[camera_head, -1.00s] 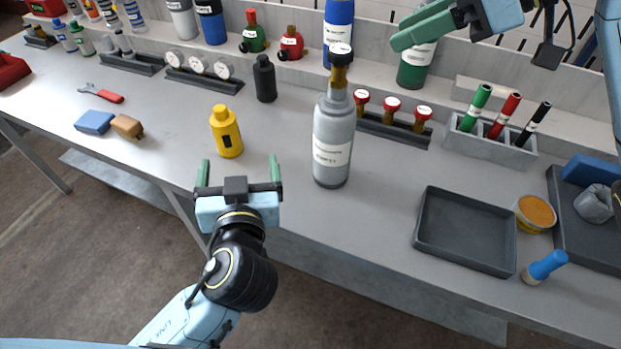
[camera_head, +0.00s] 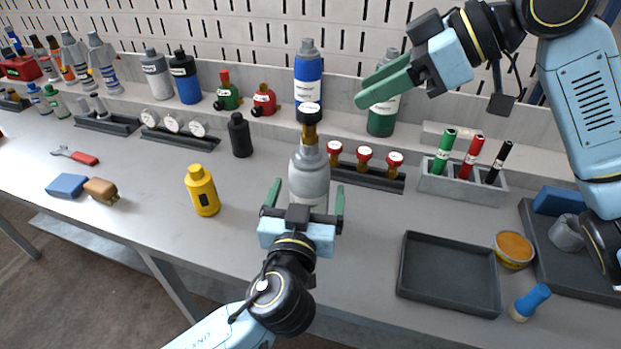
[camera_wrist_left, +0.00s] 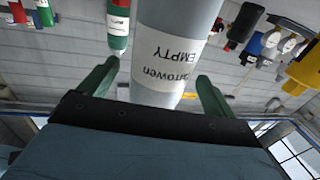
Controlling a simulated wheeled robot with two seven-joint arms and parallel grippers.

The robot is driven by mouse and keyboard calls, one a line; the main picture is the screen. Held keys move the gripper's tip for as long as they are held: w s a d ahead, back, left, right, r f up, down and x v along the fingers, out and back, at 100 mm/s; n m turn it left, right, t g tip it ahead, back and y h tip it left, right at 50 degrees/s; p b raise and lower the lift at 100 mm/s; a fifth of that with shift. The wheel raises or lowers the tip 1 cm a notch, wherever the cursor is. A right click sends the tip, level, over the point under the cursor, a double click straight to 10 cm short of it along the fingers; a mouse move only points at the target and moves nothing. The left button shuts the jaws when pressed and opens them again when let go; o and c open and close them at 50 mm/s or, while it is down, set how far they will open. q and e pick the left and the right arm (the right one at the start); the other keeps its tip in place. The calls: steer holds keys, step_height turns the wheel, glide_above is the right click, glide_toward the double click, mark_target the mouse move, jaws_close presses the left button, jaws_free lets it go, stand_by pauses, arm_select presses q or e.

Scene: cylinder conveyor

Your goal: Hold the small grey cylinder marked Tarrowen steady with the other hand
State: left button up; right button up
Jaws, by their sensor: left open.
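My left gripper (camera_head: 306,190) is open in front of the cylinder, one green finger to each side in the picture. I cannot tell how far the fingers reach around it, and no contact shows. The gripper hides the cylinder's lower part in the head view. My right gripper (camera_head: 388,86) is raised at the upper right, its fingers seen nearly edge-on, apart from the cylinder.
A yellow bottle (camera_head: 203,191) and a black bottle (camera_head: 240,135) stand left of the cylinder. A rack with red-capped valves (camera_head: 364,158) is close behind it. An empty dark tray (camera_head: 449,307) lies to the right. The bench between the cylinder and tray is clear.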

arm_select(q)
steer(key=shift+w+d, duration=0.2)
steer(key=shift+w, duration=0.9)
steer(key=shift+w+d, duration=0.15)
steer(key=shift+w, duration=0.9)
